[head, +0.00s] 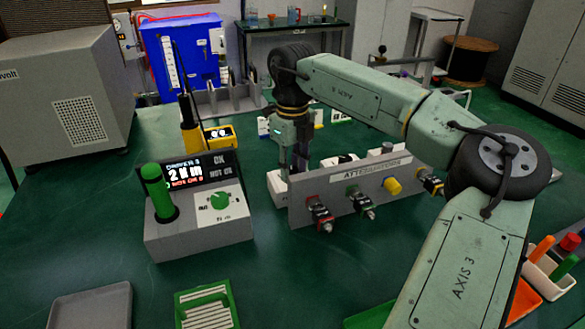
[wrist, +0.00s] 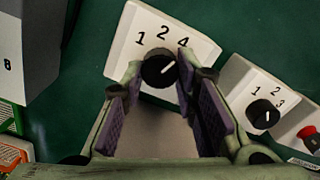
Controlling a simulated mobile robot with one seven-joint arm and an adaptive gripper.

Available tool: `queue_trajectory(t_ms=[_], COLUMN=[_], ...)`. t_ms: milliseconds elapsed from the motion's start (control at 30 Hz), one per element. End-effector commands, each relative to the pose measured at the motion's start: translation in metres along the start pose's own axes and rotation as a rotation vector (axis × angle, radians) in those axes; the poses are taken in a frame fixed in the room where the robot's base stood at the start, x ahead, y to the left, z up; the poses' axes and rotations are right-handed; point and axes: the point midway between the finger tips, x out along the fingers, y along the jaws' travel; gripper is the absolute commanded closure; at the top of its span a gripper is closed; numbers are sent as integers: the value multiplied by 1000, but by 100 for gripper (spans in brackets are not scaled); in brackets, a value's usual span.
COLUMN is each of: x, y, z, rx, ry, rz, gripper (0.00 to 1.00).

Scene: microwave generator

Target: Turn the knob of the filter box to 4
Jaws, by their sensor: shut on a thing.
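The filter box is a white box (wrist: 205,50) with a black round knob (wrist: 158,68) and the marks 1, 2 and 4, seen in the wrist view at the top centre. The knob's white pointer line slants to the upper right, roughly toward the 4. My gripper (wrist: 158,65) has its two purple-padded fingers on either side of the knob and is shut on it. In the head view my gripper (head: 291,168) reaches down behind the attenuator panel, over the white box (head: 277,187); the knob is hidden there.
A second white box with a black knob (wrist: 263,114) marked 1, 2, 3 stands close at the right. The grey attenuators panel (head: 335,205) stands in front of my gripper. A grey box with a green handle and display (head: 200,225) stands to the left.

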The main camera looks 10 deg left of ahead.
Motion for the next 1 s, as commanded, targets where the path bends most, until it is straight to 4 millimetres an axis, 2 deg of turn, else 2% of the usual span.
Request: queue_trajectory(t_ms=[433,467,767,1000], x=[0,0,0,0], y=[0,0,0,0], z=[-1,-1,0,0], rx=[11,10,9,9], ry=[2,2,1,1], rz=[0,0,0,0], gripper=[100,72,53,53])
